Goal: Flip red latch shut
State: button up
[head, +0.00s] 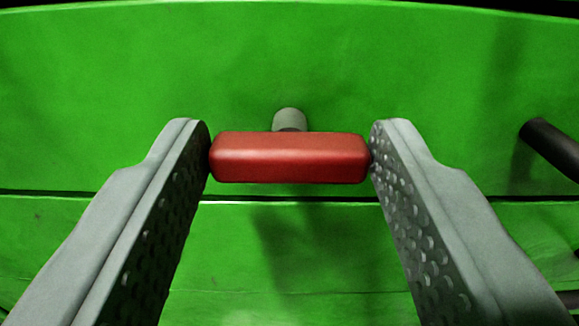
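The red latch (290,158) is a short bar with rounded edges, lying level across the middle of the head view. It sits in front of a grey round pin (290,119) that comes from the green panel behind it. My gripper (290,152) has one grey dimpled finger at each end of the latch. Both fingertips look to be touching or almost touching the bar's ends, with the bar spanning the whole space between them. The lower part of the pin is hidden behind the latch.
The green panel (420,70) fills the background, with a dark horizontal seam just below the latch and another green panel (300,250) under it. A black rod (552,148) sticks out at the right, beyond the right finger. Space directly below the latch, between the fingers, is clear.

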jog(key=o, duration=0.4)
jog(key=shift+c, duration=0.2)
jog(key=s, duration=1.7)
jog(key=shift+s+a, duration=0.2)
jog(key=shift+a, duration=0.1)
jog(key=s+d+r+y, duration=0.1)
jog(key=s+d+r, duration=0.25)
jog(key=r, duration=0.45)
jog(key=s+d+r+y, duration=0.1)
jog(key=s+d+r, duration=0.1)
jog(key=d+r, duration=0.4)
jog(key=s+d+r+y, duration=0.15)
jog(key=d+r, duration=0.25)
jog(key=r, duration=0.5)
jog(key=s+d+r+h, duration=0.1)
jog(key=s+d+r, duration=0.3)
jog(key=s, duration=0.3)
jog(key=s+d+r+h, duration=0.1)
jog(key=s+d+r, duration=0.2)
jog(key=s, duration=0.5)
jog(key=s+d+r+h, duration=0.1)
jog(key=s+d+r, duration=0.3)
jog(key=s, duration=0.4)
jog(key=shift+s+d+r+g, duration=0.25)
jog(key=shift+d+r+g, duration=0.1)
jog(key=shift+r, duration=0.1)
